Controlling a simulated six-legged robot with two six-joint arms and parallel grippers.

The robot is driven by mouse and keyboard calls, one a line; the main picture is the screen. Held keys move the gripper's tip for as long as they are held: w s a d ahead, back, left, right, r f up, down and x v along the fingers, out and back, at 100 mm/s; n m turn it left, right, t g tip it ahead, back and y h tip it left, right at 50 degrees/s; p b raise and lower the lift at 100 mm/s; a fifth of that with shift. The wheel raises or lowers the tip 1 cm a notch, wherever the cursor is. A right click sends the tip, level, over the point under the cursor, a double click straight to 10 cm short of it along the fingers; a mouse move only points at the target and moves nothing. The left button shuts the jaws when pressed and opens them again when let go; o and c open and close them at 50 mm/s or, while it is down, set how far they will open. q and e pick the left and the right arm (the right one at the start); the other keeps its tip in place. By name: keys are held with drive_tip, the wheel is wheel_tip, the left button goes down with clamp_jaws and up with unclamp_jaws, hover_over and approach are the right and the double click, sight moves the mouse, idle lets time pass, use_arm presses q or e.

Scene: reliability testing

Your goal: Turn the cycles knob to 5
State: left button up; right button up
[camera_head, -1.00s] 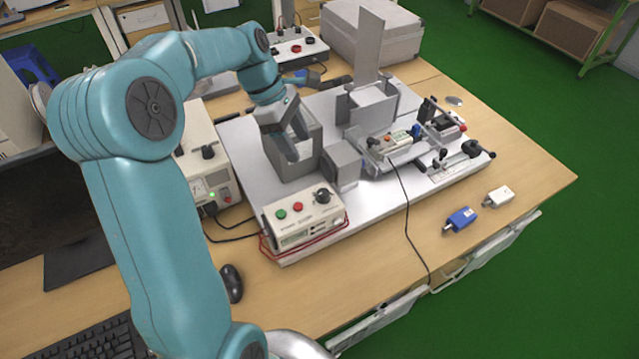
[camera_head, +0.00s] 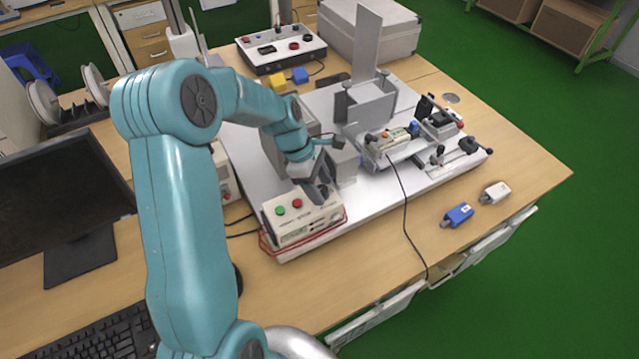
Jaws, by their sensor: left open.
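The white control box (camera_head: 300,229) sits at the front edge of the grey test platform (camera_head: 366,201). Its top carries a green button (camera_head: 280,210) and a red button (camera_head: 297,203). My left gripper (camera_head: 320,191) is open and points down at the right end of this box, over the place of the dark knob. The gripper's dark fingers cover the knob, so I cannot tell whether they touch it or stand around it. The knob's setting and the scale are not readable. My right gripper is not in view.
A test rig (camera_head: 408,143) with a cable stands to the right of the gripper. Another panel box (camera_head: 281,49) stands at the back. The front table strip is mostly clear.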

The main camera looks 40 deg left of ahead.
use_arm(q)
drive_tip(key=shift+c, duration=0.2)
drive_tip(key=c, duration=1)
drive_tip(key=shift+o, duration=0.2)
